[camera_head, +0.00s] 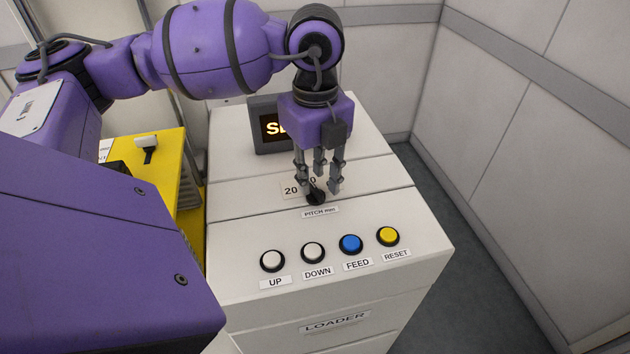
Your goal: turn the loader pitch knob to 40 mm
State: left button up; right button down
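The black pitch knob (315,197) sits on the sloped top of the white loader (240,207), just above the "PITCH mm" label (320,212). A scale label with "20" (291,190) shows at the knob's upper left; the rest of the scale is partly hidden by my fingers. My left gripper (319,186) points down over the knob, its fingers spread around it. I cannot tell whether the fingers touch the knob, nor which value it points at. My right gripper is not in view.
Below the knob are the white UP (272,261) and DOWN (313,252) buttons, the blue FEED button (350,244) and the yellow RESET button (388,236). A display (268,128) stands behind, partly covered. A yellow unit (170,170) stands left; grey walls enclose the right.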

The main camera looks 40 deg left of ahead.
aim_at(315, 189)
pick_arm(q)
notch_tip(315, 189, up, 10)
dwell(0.3)
